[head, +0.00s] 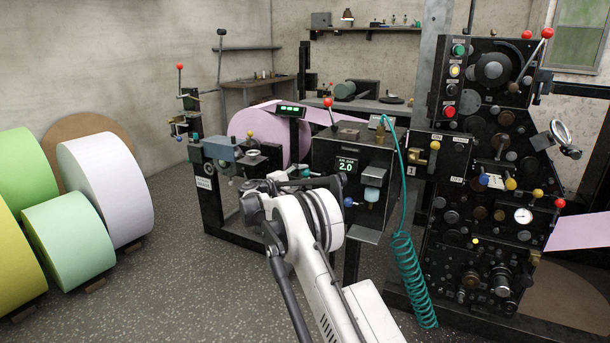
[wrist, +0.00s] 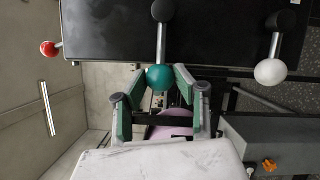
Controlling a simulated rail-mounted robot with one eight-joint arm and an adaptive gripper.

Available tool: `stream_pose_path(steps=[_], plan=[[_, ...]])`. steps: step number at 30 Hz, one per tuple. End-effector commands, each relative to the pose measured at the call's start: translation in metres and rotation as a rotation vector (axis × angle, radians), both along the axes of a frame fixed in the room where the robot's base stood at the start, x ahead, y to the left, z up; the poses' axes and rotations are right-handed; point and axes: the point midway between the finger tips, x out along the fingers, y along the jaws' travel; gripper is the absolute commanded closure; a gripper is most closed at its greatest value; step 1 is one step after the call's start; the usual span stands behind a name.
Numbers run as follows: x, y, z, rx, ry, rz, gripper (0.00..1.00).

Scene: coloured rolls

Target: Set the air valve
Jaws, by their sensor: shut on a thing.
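In the wrist view, my gripper (wrist: 160,78) has its two green-padded fingers on either side of a teal ball (wrist: 159,79), shut on it. The ball sits on the end of a short metal lever (wrist: 161,42) that comes out of a dark panel (wrist: 110,30). In the head view, my white wrist hides much of the gripper, close to the left side of a dark box with a green display (head: 346,165) reading 2.0.
A white ball lever (wrist: 270,72) and a red ball lever (wrist: 48,48) stand to either side of the held ball. A coiled teal hose (head: 413,275) hangs right of the box. Coloured rolls (head: 104,188) lie at left; grey floor (head: 160,285) is clear between.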

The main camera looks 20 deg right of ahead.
Motion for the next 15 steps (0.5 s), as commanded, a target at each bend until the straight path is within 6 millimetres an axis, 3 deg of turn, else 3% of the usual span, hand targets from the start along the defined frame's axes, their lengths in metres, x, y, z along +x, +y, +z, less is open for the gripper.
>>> stream_pose_path(steps=[13,14,15], plan=[[-0.0004,0.0025,-0.0027,-0.005,0.01,0.0,1.0],[-0.0006,0.0025,-0.0028,-0.004,0.009,0.0,0.71],[-0.0006,0.0024,-0.0029,-0.004,0.009,0.0,0.65]])
